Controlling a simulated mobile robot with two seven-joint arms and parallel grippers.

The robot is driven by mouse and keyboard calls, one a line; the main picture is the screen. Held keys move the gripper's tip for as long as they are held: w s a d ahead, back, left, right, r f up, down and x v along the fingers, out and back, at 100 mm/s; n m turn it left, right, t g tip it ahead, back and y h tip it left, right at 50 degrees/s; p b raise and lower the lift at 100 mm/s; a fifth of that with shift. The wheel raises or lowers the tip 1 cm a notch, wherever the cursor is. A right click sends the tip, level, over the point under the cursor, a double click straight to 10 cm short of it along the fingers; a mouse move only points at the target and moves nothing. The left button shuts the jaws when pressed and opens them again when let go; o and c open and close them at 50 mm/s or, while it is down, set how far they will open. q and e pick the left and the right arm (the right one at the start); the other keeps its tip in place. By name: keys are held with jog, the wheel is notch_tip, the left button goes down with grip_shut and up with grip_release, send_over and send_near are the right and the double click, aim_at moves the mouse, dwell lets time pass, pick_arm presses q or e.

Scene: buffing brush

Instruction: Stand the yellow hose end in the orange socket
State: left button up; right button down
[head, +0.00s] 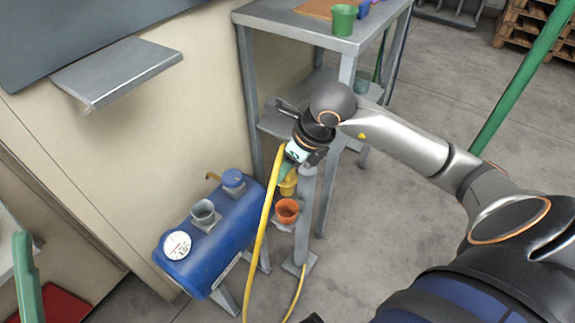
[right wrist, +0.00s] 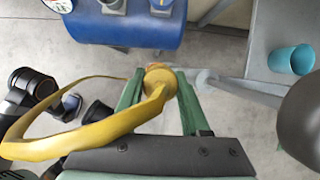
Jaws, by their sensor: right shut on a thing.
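My right gripper (head: 286,172) is shut on the yellow hose end (head: 288,184), which shows below its green fingers in the head view. In the right wrist view the hose end (right wrist: 160,80) sits between the two green fingers (right wrist: 160,100). The orange socket (head: 287,210) is a small open cup on a bracket at the grey post, just below the hose end in the head view. The hose end looks outside the socket; the exact height gap is unclear. In the right wrist view the socket is mostly hidden behind the hose end.
A blue tank (head: 215,235) with a gauge and a grey cup stands left of the socket. The grey post (head: 304,220) rises close beside the socket. A metal table (head: 290,22) with a green cup (head: 343,20) stands behind. The yellow hose (head: 256,250) hangs to the floor.

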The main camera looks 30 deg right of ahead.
aim_at(287, 192)
jog(key=shift+f+b, duration=1.7)
jog(key=shift+f, duration=0.65)
pick_arm(q)
jog(key=f, duration=0.3)
jog(key=shift+w+d+f+n, duration=0.1)
jog(key=shift+d+f+n, duration=0.1)
jog(key=shift+f+n, duration=0.1)
jog(key=shift+f, duration=0.1)
pick_arm(e)
jog(key=shift+f, duration=0.1)
pick_arm(q)
jog(key=shift+f+b, duration=0.7)
jog(key=shift+b, duration=0.05)
pick_arm(e)
jog(key=shift+f, duration=0.6)
pick_arm(q)
jog(key=shift+f, duration=0.1)
pick_arm(e)
jog(key=shift+f, duration=0.15)
pick_arm(q)
jog(key=shift+f+b, duration=0.8)
jog(key=shift+b, duration=0.15)
pick_arm(e)
jog(key=shift+f, duration=0.85)
pick_arm(q)
jog(key=shift+f, duration=0.15)
pick_arm(e)
jog(key=shift+f, duration=0.15)
